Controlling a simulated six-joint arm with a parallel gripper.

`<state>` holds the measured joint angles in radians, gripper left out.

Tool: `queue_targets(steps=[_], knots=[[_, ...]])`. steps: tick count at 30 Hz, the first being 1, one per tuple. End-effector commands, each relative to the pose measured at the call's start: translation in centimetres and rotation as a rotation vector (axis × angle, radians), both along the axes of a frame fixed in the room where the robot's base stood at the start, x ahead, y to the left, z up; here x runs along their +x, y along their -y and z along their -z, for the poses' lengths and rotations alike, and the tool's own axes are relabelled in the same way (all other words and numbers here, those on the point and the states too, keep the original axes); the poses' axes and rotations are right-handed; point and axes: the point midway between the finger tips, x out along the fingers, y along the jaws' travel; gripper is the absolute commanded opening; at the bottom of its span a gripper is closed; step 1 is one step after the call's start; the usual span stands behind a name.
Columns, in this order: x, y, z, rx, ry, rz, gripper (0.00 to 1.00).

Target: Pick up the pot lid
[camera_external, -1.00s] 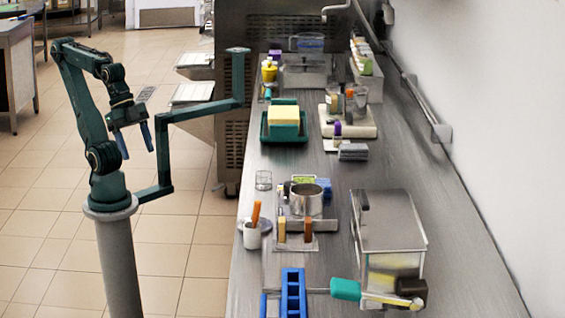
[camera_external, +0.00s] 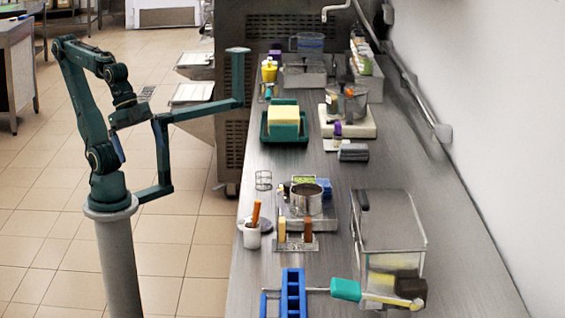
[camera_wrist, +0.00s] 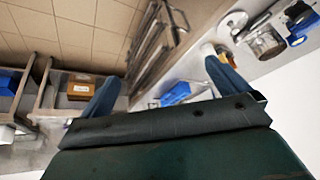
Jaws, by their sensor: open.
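A flat grey round disc (camera_external: 264,225), possibly the pot lid, lies on the steel bench, partly behind a white cup. I cannot tell for sure that it is the lid. An uncovered steel pot (camera_external: 306,200) stands on a tray further back to the right; it also shows in the wrist view (camera_wrist: 264,42). My gripper (camera_external: 119,145) is over the floor to the left of the bench, well apart from both. In the wrist view, my gripper (camera_wrist: 165,95) has its two blue fingers spread wide with nothing held between them.
The white cup (camera_external: 252,238) holds an orange-handled item. A blue rack (camera_external: 293,292) and a clear bin (camera_external: 391,220) stand at the front. A green tray with a yellow block (camera_external: 284,116) sits further back. A dark green angled bar (camera_external: 188,112) stands between my arm and the bench.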

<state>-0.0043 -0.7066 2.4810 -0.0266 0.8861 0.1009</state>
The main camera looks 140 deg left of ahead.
Motion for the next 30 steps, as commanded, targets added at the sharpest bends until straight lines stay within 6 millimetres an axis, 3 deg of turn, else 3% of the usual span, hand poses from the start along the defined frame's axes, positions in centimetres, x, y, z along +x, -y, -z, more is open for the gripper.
queue_targets(steps=[14,30], knots=[[6.1,-4.0,0.6,0.308,-0.117,0.365,1.00],[12.9,-9.7,3.7,0.645,-0.365,0.889,1.00]])
